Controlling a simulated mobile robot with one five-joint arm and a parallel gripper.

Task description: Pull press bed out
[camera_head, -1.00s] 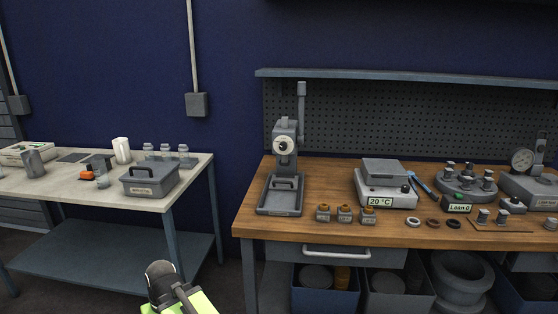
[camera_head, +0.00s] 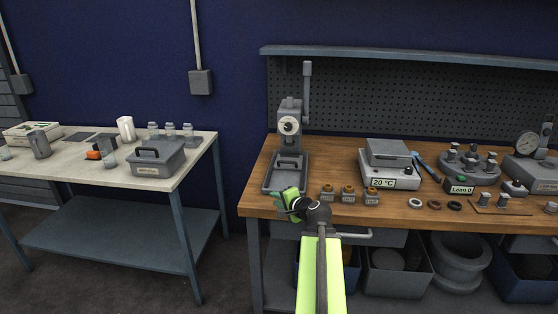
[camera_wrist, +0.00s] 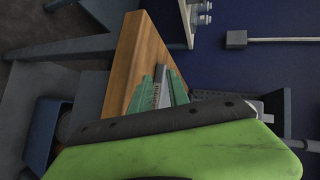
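The grey press (camera_head: 288,122) stands at the left end of the wooden bench, with a round dial-like face and an upright lever. Its bed (camera_head: 270,182) is a flat grey tray at the foot, with a dark handle (camera_head: 289,161) on it. My gripper (camera_head: 289,198) has green fingers and is at the bed's front edge, over the bench's front edge. It covers part of the bed's front. In the wrist view the green fingers (camera_wrist: 159,91) stand apart with grey showing between them. Whether they touch the bed cannot be told.
A 20 °C device (camera_head: 388,182) is farther right. A pale table (camera_head: 75,165) stands left, across a gap.

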